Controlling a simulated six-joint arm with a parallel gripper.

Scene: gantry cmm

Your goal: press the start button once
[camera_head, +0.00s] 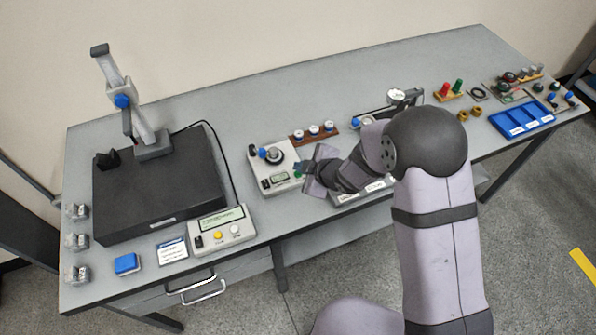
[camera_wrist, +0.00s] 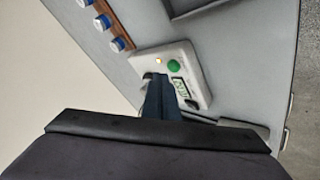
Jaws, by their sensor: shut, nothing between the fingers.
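A pale instrument box (camera_head: 258,182) with a small display stands mid-bench, left of my gripper. In the wrist view a pale box (camera_wrist: 190,52) carries a round green button (camera_wrist: 173,66), a small orange light and a green-lit display. No label on the button is readable, so I cannot confirm it is the start button. My gripper (camera_head: 300,169) is shut and empty, with its fingertips over the right part of the instrument box. In the wrist view the fingers (camera_wrist: 161,88) overlap the box's near edge, short of the green button. I cannot tell whether the fingertips touch the box.
Another control box (camera_head: 240,230) with a display, a yellow and a white button stands front left. A black slab (camera_head: 150,195) with a tall stand is behind it. A brown rack (camera_head: 300,138) of blue-and-white pieces sits behind my gripper. A blue tray (camera_head: 524,120) lies far right.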

